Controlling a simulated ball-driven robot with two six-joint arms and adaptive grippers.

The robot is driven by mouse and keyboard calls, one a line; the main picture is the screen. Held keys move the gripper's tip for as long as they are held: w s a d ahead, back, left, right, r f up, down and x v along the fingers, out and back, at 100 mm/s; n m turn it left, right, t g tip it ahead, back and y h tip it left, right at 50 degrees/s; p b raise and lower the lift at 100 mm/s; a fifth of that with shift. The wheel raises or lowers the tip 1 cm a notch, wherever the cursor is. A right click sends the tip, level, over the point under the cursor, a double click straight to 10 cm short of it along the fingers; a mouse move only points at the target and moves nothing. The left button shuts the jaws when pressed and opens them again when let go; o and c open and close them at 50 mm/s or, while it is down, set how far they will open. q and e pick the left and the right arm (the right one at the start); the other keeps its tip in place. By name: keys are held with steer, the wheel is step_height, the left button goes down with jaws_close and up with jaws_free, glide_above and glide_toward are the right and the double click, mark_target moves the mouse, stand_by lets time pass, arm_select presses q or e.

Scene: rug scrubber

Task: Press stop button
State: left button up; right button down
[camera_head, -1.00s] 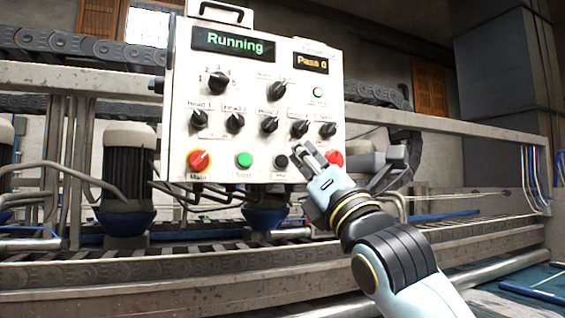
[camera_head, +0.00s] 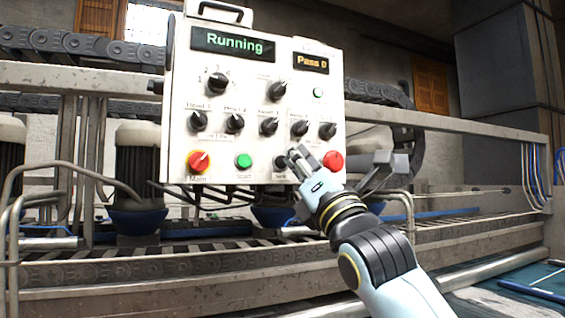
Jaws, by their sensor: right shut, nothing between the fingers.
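The white control panel (camera_head: 260,70) faces me. A red button (camera_head: 333,161) sits at the right end of its bottom row; its label is hidden behind my gripper. A black button (camera_head: 281,162) is left of it, and a green button (camera_head: 244,160), labelled Start, is further left. My right gripper (camera_head: 298,154) is shut and empty in front of the panel. Its fingertips overlap the space between the black and red buttons, close to the black one. I cannot tell whether they touch the panel. My left gripper is not in view.
A red and yellow Main knob (camera_head: 199,161) is at the bottom left of the panel. Several black knobs fill the rows above. The upper display (camera_head: 233,43) reads Running, the smaller one (camera_head: 311,63) Pass 0. Machine rails (camera_head: 100,270) run below and behind.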

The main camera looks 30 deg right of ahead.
steer(key=shift+w, duration=0.2)
stand_by(0.6)
steer(key=shift+w, duration=0.15)
steer(key=shift+w+p, duration=0.1)
steer(key=shift+p, duration=0.2)
steer(key=shift+w+d, duration=0.1)
steer(key=shift+w, duration=0.3)
stand_by(0.5)
steer(key=shift+s, duration=0.1)
steer(key=shift+s+p, duration=0.3)
steer(key=shift+s, duration=0.45)
